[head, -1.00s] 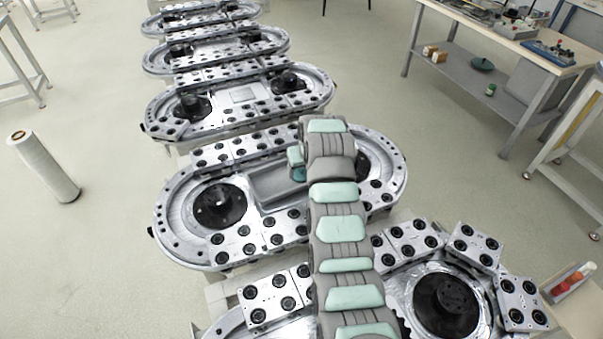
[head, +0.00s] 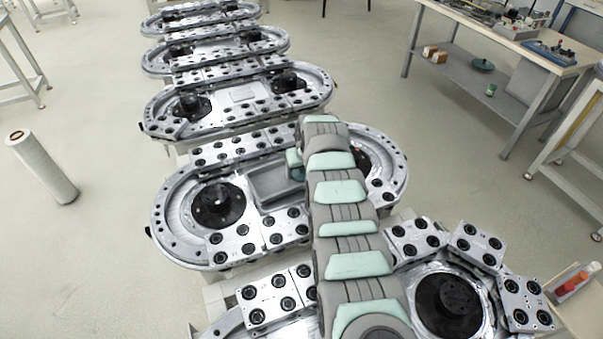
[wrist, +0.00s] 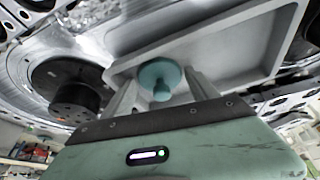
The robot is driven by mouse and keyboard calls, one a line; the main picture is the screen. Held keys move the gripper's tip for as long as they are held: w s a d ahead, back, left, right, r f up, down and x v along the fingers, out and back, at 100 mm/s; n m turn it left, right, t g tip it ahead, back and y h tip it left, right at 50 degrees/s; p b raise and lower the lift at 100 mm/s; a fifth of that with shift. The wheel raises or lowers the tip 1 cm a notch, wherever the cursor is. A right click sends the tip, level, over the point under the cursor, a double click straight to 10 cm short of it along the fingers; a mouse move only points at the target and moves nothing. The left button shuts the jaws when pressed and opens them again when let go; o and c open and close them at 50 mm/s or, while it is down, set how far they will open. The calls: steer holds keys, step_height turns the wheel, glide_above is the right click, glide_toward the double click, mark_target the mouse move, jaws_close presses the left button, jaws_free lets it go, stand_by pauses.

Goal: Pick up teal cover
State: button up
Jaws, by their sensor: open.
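The teal cover (wrist: 160,78) is a round disc with a small knob. In the wrist view it shows against the grey rectangular tray (wrist: 235,40), near the tray's edge. My gripper (wrist: 164,77) is open, with one finger on each side of the cover; I cannot tell whether either finger touches it. In the head view the tray (head: 272,188) sits in the middle of the near full ring track, and my arm and wrist mostly hide the cover and the fingers.
Black round hubs (head: 218,203) stand at the ends of the ring track (head: 172,215). Metal blocks with black rings (head: 232,243) line its sides. More tracks stretch toward the back. A workbench (head: 500,45) stands at the right and a white cylinder (head: 42,168) at the left.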

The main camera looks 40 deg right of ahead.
steer(key=shift+c, duration=0.2)
steer(key=c, duration=1)
